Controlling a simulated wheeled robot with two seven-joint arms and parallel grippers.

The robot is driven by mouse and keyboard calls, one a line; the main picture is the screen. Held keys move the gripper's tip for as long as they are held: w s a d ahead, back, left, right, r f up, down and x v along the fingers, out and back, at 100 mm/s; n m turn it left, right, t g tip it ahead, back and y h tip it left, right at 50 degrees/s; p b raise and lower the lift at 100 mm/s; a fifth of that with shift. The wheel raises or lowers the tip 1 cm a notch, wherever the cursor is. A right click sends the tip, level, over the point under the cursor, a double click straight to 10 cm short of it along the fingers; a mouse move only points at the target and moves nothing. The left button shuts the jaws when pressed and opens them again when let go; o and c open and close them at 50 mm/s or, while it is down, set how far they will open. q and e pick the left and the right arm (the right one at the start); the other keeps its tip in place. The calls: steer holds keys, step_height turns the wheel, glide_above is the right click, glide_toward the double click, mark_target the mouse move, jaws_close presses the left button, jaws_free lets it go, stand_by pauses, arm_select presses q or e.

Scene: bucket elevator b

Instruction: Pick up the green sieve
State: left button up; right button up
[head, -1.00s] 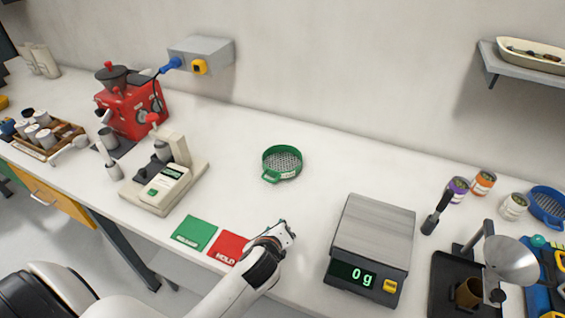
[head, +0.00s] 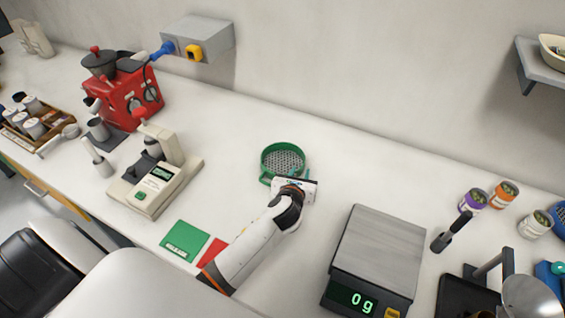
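The green sieve (head: 282,157) sits on the white counter near the middle of the head view, its mesh facing up. Its short tab handle points toward the front left. My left gripper (head: 296,186) is just in front of the sieve and overlaps its near right rim in the picture. I cannot tell whether it touches the sieve. Its fingers are hidden or too small to tell open from shut. My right gripper is not in view.
A scale (head: 378,258) reading 0 g stands to the right. A beige meter (head: 155,180) and a red grinder (head: 125,95) stand to the left. Green (head: 185,241) and red (head: 212,252) cards lie at the front. The counter behind the sieve is clear.

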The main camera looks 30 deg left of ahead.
mark_target(304, 160)
arm_select(q)
steer(key=shift+x, duration=1.15)
steer(key=shift+p+x, duration=0.3)
steer(key=shift+x, duration=1.9)
steer(key=shift+w+a+f, duration=0.25)
steer(key=shift+w, duration=0.25)
steer(key=shift+r, duration=0.1)
jaws_close()
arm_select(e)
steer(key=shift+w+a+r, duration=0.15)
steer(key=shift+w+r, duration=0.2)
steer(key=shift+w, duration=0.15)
